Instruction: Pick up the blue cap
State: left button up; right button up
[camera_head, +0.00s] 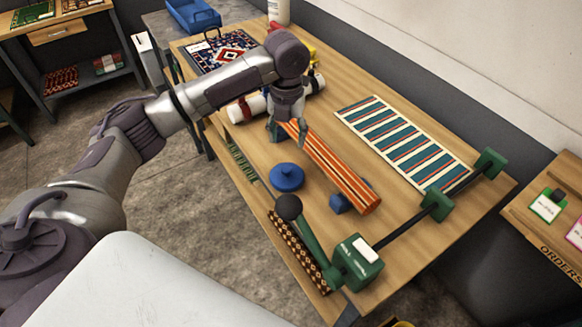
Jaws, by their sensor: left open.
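The blue cap (287,177), round with a small knob on top, lies on the wooden table (256,146) near its left edge. My left gripper (287,132) is open and points down above the table, behind the cap and apart from it. It is close to the far end of an orange striped roll (340,174), and I cannot tell whether they touch. My right gripper is not in view.
A green device (356,262) with a black-knobbed lever (289,207) stands in front of the cap. A blue block (340,203) sits by the roll. A striped rug (405,142) lies at right. A white roll (248,108) lies behind my gripper. Bare wood surrounds the cap.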

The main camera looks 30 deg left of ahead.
pick_arm(q)
send_over(287, 169)
jog(key=f, duration=0.4)
jog(key=shift+s+d+f+p, duration=0.1)
jog(key=shift+s+f+p, duration=0.25)
jog(key=shift+f, duration=0.05)
jog(key=f, duration=0.2)
jog(key=f+p, duration=0.1)
jog(key=shift+w, duration=0.25)
notch_tip(287, 169, down, 3)
jog(key=shift+r+p, duration=0.15)
jog(key=shift+p, duration=0.2)
jog(key=shift+w+f, duration=0.1)
jog(key=shift+f, duration=0.5)
jog(key=c, duration=1)
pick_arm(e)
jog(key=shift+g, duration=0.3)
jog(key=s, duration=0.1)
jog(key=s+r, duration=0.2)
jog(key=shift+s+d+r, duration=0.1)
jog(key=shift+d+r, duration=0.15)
pick_arm(q)
jog(key=shift+r, duration=0.1)
